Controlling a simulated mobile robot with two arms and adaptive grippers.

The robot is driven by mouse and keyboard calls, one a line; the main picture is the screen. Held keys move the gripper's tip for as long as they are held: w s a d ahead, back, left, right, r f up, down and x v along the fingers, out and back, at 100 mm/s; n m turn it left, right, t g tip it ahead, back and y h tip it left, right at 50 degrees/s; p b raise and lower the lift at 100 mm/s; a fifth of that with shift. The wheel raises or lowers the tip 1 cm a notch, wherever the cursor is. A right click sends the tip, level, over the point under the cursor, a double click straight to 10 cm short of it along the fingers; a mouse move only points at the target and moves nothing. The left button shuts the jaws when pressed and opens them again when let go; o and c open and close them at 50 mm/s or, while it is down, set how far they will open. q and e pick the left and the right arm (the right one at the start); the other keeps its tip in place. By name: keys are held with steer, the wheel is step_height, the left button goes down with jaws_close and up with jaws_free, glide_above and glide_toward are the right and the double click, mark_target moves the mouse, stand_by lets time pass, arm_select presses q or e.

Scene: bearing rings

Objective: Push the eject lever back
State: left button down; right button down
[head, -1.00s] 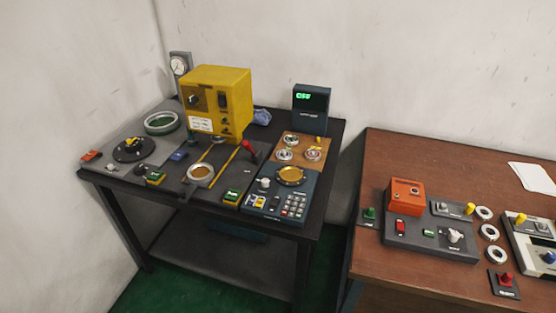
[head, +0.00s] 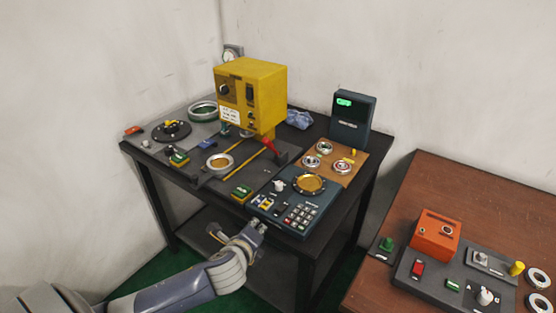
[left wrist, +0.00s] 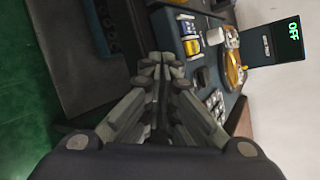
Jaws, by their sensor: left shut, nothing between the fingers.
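A red-handled lever (head: 268,146), which looks like the eject lever, stands on the dark panel (head: 254,170) at the right foot of the yellow machine (head: 251,95) in the head view. It leans toward the machine. My left gripper (head: 259,227) is at the front edge of the black table, below the keypad unit, well short of the lever. In the left wrist view my left gripper (left wrist: 163,61) has its fingers together with nothing between them. The lever does not show in the left wrist view. My right gripper is in neither view.
The keypad unit (head: 290,213) with a gold dish (head: 310,183) lies between my left gripper and the area right of the lever. A dark display box (head: 353,120) stands behind. A bearing ring (head: 220,163) sits in front of the machine. A brown table (head: 400,215) is at right.

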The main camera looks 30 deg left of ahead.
mark_target(273, 150)
arm_select(q)
steer(key=w+a+r+m+t, duration=0.1)
steer(key=w+r+m, duration=0.1)
steer(key=m, duration=0.1)
steer(key=w+a+r+m+t, duration=0.1)
steer(key=w+r+m, duration=0.1)
steer(key=r, duration=0.1)
steer(key=w+a+r+m+t, duration=0.1)
steer(key=w+a+r+m, duration=0.1)
steer(key=r+m, duration=0.1)
steer(key=shift+r+m, duration=0.15)
steer(key=shift+m, duration=0.15)
steer(key=shift+a+r+m, duration=0.1)
steer(key=shift+r+m, duration=0.15)
steer(key=shift+m, duration=0.05)
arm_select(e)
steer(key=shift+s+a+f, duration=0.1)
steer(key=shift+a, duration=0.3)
arm_select(q)
steer(key=shift+w, duration=0.1)
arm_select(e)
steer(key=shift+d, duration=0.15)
